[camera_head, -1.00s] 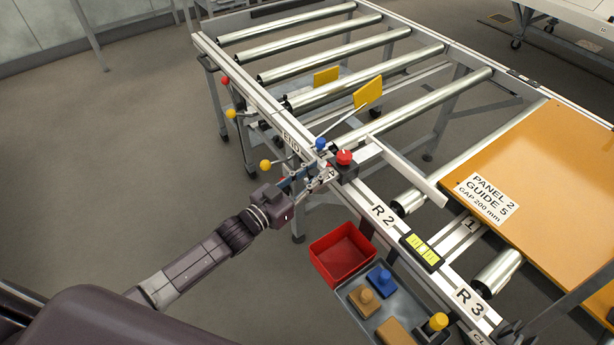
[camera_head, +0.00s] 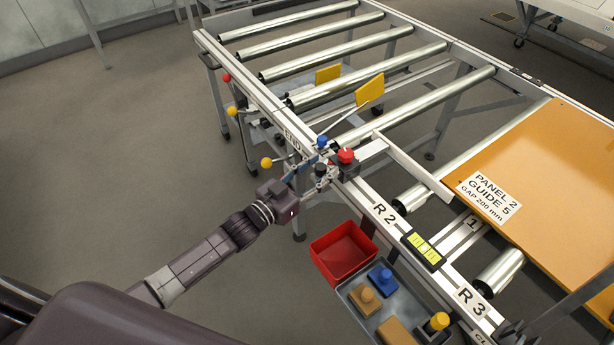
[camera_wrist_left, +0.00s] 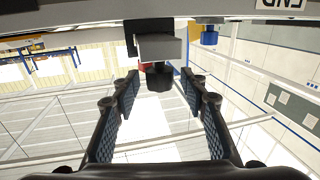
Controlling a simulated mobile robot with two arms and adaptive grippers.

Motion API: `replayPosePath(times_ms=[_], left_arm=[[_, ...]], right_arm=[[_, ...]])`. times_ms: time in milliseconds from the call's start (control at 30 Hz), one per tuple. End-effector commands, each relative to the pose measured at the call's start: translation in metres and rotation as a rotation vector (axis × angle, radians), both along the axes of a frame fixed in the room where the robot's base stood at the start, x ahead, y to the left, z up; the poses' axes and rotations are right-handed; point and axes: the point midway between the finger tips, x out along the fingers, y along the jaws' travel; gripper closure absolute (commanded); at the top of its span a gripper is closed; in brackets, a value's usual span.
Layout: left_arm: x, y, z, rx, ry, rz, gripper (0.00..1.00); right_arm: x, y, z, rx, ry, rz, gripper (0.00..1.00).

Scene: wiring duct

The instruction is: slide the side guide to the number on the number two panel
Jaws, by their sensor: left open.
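The orange panel (camera_head: 560,165) lies on the rollers at the right, with a label reading PANEL 2, GUIDE 5, GAP 200 mm (camera_head: 488,196). The side guide (camera_head: 413,172) is a pale bar along the panel's left side, joined to an arm and a block with a red knob (camera_head: 346,155) at the front rail. My left gripper (camera_head: 312,172) is open beside this block. In the left wrist view, its open fingers (camera_wrist_left: 162,100) stand either side of a dark round knob (camera_wrist_left: 160,78) under a grey block (camera_wrist_left: 158,47); contact is not clear. My right gripper is out of view.
The front rail (camera_head: 365,198) carries END, R 2 and R 3 marks. A cross strip (camera_head: 462,234) shows a 1. A red bin (camera_head: 343,252) and a grey tray (camera_head: 350,293) with coloured knobbed pieces sit below.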

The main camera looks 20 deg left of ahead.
Motion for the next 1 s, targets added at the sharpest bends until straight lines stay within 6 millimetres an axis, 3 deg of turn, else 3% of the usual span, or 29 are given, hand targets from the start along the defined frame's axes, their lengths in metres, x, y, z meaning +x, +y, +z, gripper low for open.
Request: replayPosePath(times_ms=[533, 733, 1000], left_arm=[[-0.085, 0.042, -0.001, 0.0, 0.004, 0.0, 0.6], [-0.1, 0.05, 0.0, 0.0, 0.001, -0.001, 0.6], [-0.102, 0.051, 0.001, 0.0, -0.001, 0.0, 0.6]], right_arm=[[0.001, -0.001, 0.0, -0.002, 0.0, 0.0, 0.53], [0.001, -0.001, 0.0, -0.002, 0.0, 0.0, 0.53], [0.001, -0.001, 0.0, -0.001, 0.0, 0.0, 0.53]])
